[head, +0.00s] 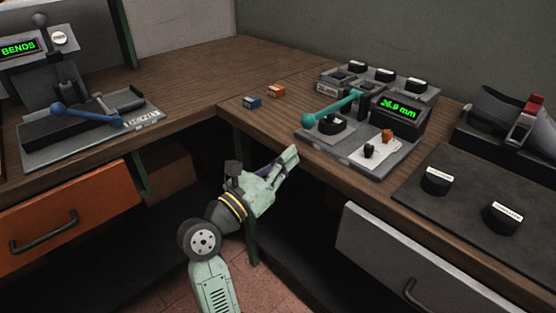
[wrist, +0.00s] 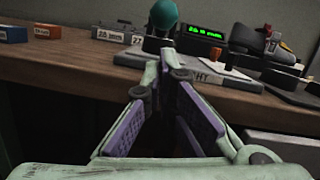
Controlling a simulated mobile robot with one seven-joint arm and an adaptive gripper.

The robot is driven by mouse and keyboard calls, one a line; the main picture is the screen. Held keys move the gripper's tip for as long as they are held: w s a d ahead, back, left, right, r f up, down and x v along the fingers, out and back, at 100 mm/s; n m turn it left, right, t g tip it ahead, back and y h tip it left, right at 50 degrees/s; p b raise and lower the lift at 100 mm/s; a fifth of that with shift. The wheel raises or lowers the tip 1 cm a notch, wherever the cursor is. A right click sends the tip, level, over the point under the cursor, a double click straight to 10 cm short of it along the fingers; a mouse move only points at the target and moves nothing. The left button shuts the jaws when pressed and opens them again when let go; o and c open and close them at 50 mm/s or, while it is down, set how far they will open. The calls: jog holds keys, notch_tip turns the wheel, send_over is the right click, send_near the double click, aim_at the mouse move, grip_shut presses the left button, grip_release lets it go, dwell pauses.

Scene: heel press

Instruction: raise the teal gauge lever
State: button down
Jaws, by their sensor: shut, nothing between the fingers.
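The teal gauge lever (head: 332,106) belongs to a grey gauge station on the right-hand bench in the head view. Its arm slopes from a small knob at upper right down to a ball at lower left. The ball end (wrist: 164,14) shows at the top of the wrist view, beyond my fingertips. The gauge display (head: 397,107) glows green and reads 26.9 mm. My gripper (head: 292,155) is shut and empty, in front of the bench edge and apart from the lever. My fingertips (wrist: 172,68) point toward the gauge station in the wrist view.
Blue (head: 252,101) and orange (head: 277,91) blocks lie left of the gauge. A dark panel with black knobs (head: 437,180) sits to its right. A press with a blue lever (head: 85,115) stands on the left bench. Bare wood lies around the blocks.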

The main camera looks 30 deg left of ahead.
jog(key=shift+p+x, duration=0.7)
jog(key=shift+x, duration=1.8)
